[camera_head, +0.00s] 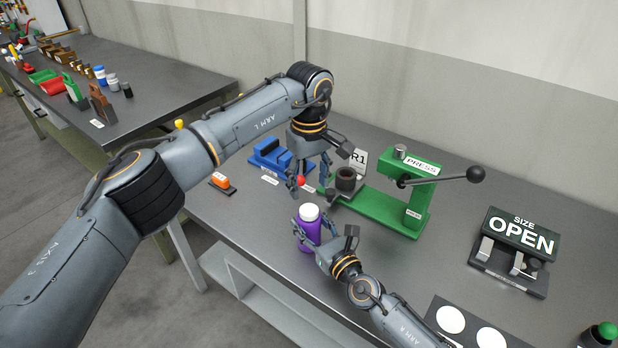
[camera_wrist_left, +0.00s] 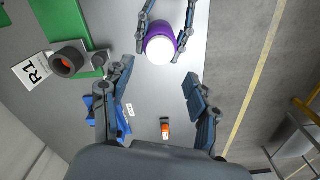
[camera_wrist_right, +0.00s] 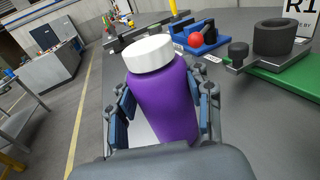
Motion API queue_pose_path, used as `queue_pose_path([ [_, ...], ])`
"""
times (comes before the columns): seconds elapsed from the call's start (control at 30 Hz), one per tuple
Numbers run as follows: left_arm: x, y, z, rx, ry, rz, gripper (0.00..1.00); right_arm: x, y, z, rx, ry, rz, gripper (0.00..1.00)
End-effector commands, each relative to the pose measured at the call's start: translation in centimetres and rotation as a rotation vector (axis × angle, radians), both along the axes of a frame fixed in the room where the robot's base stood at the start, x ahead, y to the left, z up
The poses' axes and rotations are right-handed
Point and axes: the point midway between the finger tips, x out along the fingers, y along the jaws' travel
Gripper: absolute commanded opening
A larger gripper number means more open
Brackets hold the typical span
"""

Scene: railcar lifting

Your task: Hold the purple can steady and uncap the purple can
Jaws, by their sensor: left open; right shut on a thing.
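The purple can (camera_head: 307,231) stands upright near the front edge of the grey table, with its white cap (camera_head: 309,212) on top. My right gripper (camera_head: 308,236) is shut around the can's purple body; the right wrist view shows the body (camera_wrist_right: 163,105) between its fingers and the cap (camera_wrist_right: 149,55) above them, clear of the fingers. My left gripper (camera_head: 309,188) is open and empty, pointing down, above and a little behind the can. In the left wrist view the cap (camera_wrist_left: 160,51) lies beyond the open fingers (camera_wrist_left: 160,95), not between them.
The green press (camera_head: 405,205) with a dark cup (camera_head: 346,180) stands just right of my left gripper. A blue vise (camera_head: 268,153) and an orange item (camera_head: 222,181) lie left. The OPEN size gauge (camera_head: 514,250) is at the right.

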Motion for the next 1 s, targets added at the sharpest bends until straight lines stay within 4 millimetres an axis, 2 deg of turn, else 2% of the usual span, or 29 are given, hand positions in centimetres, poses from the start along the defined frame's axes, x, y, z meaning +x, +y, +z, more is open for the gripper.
queue_pose_path([
  [0.2, -0.1, 0.0, -3.5, 0.0, 0.004, 0.002, 0.59, -0.1, 0.0, -0.2, -0.002, 0.003, 0.001, 0.0],
  [0.4, -0.1, 0.0, -6.1, -0.001, 0.004, 0.003, 0.59, -0.1, 0.0, -0.2, -0.002, 0.003, 0.001, 0.0],
  [0.6, 0.0, 0.0, -7.2, -0.001, 0.001, 0.003, 0.59, -0.1, 0.0, -0.2, -0.003, 0.004, 0.001, 0.0],
  [0.83, 0.0, 0.0, -7.2, -0.001, 0.001, 0.003, 0.59, -0.1, 0.0, -0.3, -0.003, 0.004, 0.001, 0.0],
  [0.87, 0.0, 0.0, -7.2, -0.001, 0.001, 0.003, 0.55, -0.1, 0.0, -0.3, -0.003, 0.004, 0.001, 0.0],
  [1.0, 0.0, 0.0, -7.2, -0.001, 0.001, 0.003, 0.27, -0.1, 0.0, -0.3, -0.003, 0.004, 0.001, 0.0],
])
